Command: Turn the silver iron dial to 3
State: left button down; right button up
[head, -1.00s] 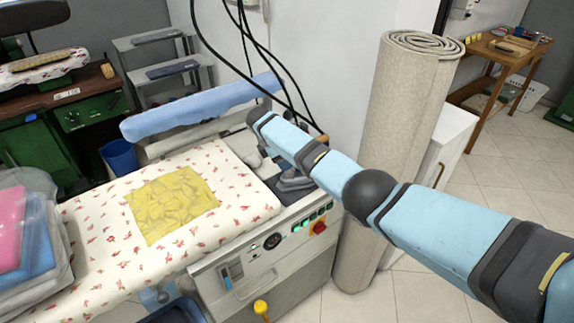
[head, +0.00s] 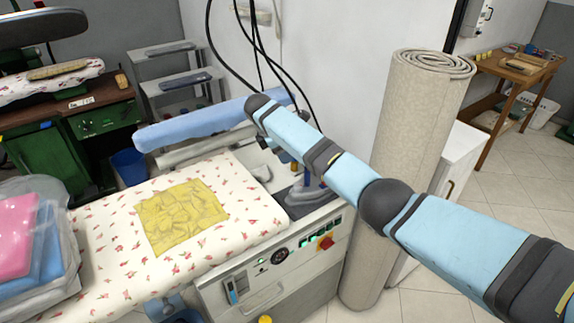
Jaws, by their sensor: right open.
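The iron (head: 306,194) rests on a dark plate at the right end of the ironing table (head: 110,240), partly hidden behind my right arm. Its dial is too small and covered to read. My right gripper (head: 279,152) is largely hidden behind my blue arm links, above and just left of the iron. It is open, and I cannot tell whether it touches the iron. My left gripper is out of view.
A yellow cloth (head: 182,215) lies on the flowered table cover. Black cables (head: 258,40) hang behind my arm. A rolled carpet (head: 405,170) stands close to the table's right end. Bagged folded clothes (head: 35,240) sit at the left. A blue padded arm (head: 195,122) stands behind the table.

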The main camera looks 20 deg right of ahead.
aim_at(298, 185)
jog(key=s+d+f+n+t+y+p, duration=0.1)
jog(key=s+f+n+t, duration=0.1)
jog(key=s+n, duration=0.3)
jog(key=shift+n, duration=0.4)
jog(key=x, duration=0.8)
jog(key=w+x, duration=0.1)
jog(key=x, duration=0.4)
jog(key=shift+w+a+r, duration=0.1)
jog(key=c, duration=0.9)
